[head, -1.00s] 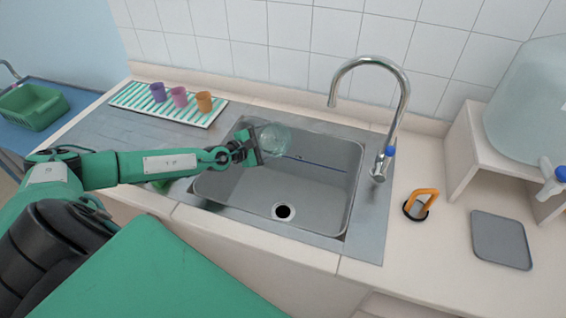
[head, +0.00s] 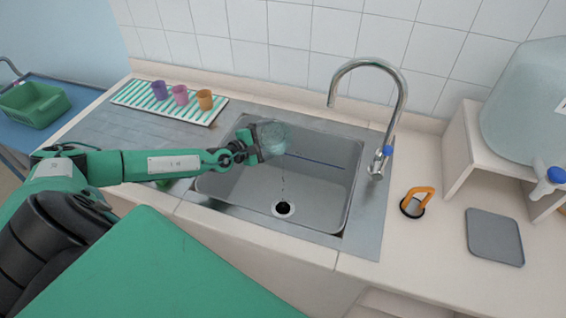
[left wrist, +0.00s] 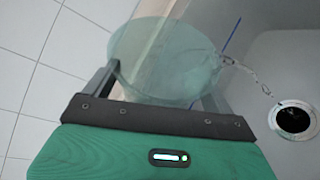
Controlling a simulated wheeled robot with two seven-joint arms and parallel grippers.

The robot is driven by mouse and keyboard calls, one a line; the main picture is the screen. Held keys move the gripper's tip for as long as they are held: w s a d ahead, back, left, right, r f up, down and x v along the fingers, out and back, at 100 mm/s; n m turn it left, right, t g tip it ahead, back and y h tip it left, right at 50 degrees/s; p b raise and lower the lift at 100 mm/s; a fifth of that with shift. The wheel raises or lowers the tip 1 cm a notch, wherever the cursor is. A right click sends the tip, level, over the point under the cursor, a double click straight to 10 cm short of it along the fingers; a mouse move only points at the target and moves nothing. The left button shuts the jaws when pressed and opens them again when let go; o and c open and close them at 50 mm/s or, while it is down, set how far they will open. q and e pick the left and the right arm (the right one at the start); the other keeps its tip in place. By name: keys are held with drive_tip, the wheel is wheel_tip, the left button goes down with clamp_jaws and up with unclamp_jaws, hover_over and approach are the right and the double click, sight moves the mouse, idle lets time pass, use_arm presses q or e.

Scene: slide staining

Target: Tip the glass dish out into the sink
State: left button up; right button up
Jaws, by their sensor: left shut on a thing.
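The glass dish (head: 273,138) is clear and faintly green, held tilted above the left part of the sink (head: 315,185). My left gripper (head: 256,147) is shut on its side. In the left wrist view the dish (left wrist: 165,62) sits between the two fingers (left wrist: 160,90), and a thin stream of clear liquid (left wrist: 245,72) runs from its rim toward the drain (left wrist: 294,119). The stream shows in the head view as a faint line above the drain (head: 283,209). My right gripper is not in view.
A chrome faucet (head: 400,95) arches over the sink's right side. Purple, pink and orange cups (head: 205,100) stand on a striped mat (head: 140,97) at back left. An orange-handled thing (head: 418,201) and a grey tray (head: 494,238) lie to the right.

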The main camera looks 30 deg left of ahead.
use_arm(q)
drive_tip(key=shift+s+d+r+m+t+p, duration=0.15)
drive_tip(key=shift+d+r+m+t+p, duration=0.2)
drive_tip(key=shift+r+m+p, duration=0.45)
idle(0.9)
drive_tip(key=shift+s+d+m+t+p, duration=0.35)
drive_tip(key=shift+m+p, duration=0.25)
drive_tip(key=shift+p, duration=0.4)
drive_tip(key=shift+s+d+r+p, duration=0.1)
drive_tip(key=shift+d+r+p, duration=0.15)
drive_tip(key=shift+p, duration=0.2)
drive_tip(key=shift+s+d+f+m, duration=0.1)
drive_tip(key=shift+d+m, duration=0.05)
drive_tip(key=shift+m, duration=0.45)
drive_tip(key=shift+s+d+r+m+t, duration=0.15)
drive_tip(key=shift+d+r+m+t, duration=0.1)
drive_tip(key=shift+m+t, duration=0.15)
